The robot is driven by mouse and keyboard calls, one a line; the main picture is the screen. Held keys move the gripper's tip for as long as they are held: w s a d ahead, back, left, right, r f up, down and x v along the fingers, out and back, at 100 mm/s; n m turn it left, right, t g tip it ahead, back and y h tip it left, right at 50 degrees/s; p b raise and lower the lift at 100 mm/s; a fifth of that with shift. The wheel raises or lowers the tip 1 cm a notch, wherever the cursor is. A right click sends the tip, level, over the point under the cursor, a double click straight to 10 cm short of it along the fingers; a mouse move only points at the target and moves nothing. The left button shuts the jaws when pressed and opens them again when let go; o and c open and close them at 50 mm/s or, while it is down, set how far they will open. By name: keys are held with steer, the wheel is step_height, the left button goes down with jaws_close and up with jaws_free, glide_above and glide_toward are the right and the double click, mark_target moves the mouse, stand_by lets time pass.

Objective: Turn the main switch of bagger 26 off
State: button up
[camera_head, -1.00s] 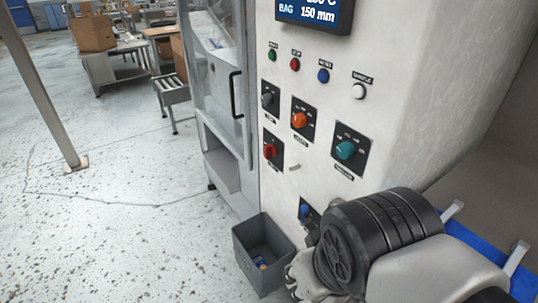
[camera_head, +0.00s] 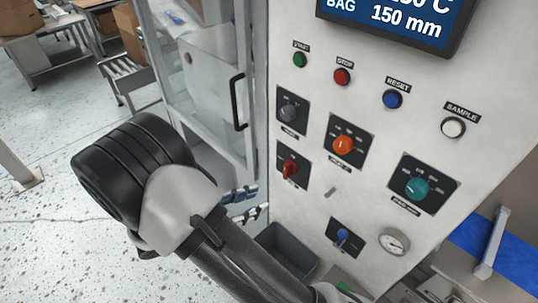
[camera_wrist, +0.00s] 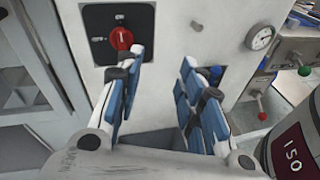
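A red rotary switch (camera_head: 290,168) on a dark square plate sits at the left of the bagger's panel, below a grey knob (camera_head: 289,113). Its label is too small to read. It also shows in the wrist view (camera_wrist: 121,39), with a white mark standing about upright. My gripper (camera_head: 258,201) is left of and below this switch in the head view. In the wrist view my gripper (camera_wrist: 160,72) has its blue-padded fingers spread wide with nothing between them. The left fingertip shows just below the red switch; I cannot tell whether it touches.
The panel also carries an orange knob (camera_head: 343,146), a teal knob (camera_head: 417,188), a blue switch (camera_head: 343,236), a gauge (camera_head: 394,241), and a small peg (camera_head: 330,191). A door handle (camera_head: 237,102) stands out at left. A grey bin (camera_head: 287,254) is below.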

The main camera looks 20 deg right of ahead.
steer(key=w+a+f+n+t+h, duration=0.1)
steer(key=w+a+f+n+t, duration=0.1)
steer(key=a+f+n+t, duration=0.15)
steer(key=n+b, duration=0.1)
steer(key=b, duration=0.2)
glide_toward(284, 173)
steer(key=shift+t, duration=0.35)
steer(key=x, duration=0.8)
steer(key=shift+s+d, duration=0.15)
steer(key=shift+d, duration=0.25)
steer(key=shift+p, duration=0.3)
steer(key=shift+c, duration=0.4)
jaws_close()
